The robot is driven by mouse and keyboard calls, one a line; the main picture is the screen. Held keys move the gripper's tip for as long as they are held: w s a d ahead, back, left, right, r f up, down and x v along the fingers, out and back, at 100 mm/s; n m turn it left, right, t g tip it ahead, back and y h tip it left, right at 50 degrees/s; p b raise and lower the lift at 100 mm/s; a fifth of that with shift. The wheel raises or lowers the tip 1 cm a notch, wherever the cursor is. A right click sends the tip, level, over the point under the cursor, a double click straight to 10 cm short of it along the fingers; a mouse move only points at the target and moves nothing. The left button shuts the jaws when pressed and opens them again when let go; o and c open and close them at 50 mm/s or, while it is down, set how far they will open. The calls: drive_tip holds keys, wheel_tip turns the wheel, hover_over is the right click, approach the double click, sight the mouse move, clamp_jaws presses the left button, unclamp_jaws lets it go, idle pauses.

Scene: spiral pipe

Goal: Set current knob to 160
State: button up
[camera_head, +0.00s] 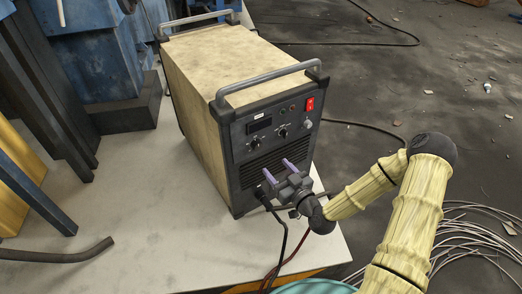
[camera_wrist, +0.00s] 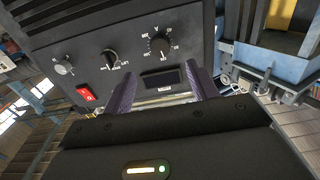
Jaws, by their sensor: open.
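The welding machine (camera_head: 192,82) stands on a pale table, with knobs on its dark front panel. A black knob with a printed scale (camera_wrist: 158,44) is below the dark display in the head view (camera_head: 255,143). A second black knob (camera_wrist: 110,57) is beside it, also seen in the head view (camera_head: 283,133). A small grey knob (camera_wrist: 64,64) is furthest along the row. My gripper (camera_head: 277,168) is open and empty in front of the vent, below the knobs. Its purple fingers frame the display in the wrist view (camera_wrist: 165,90).
A red switch (camera_head: 310,103) sits at the panel's upper right. A grey handle (camera_head: 268,83) spans the top front edge. Cables hang below my gripper. Bare tabletop (camera_head: 165,235) lies left of the machine. Coiled wire (camera_head: 470,235) lies on the floor at right.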

sight(259, 148)
drive_tip(key=x, duration=1)
drive_tip(key=shift+w+a, duration=0.2)
drive_tip(key=c, duration=1)
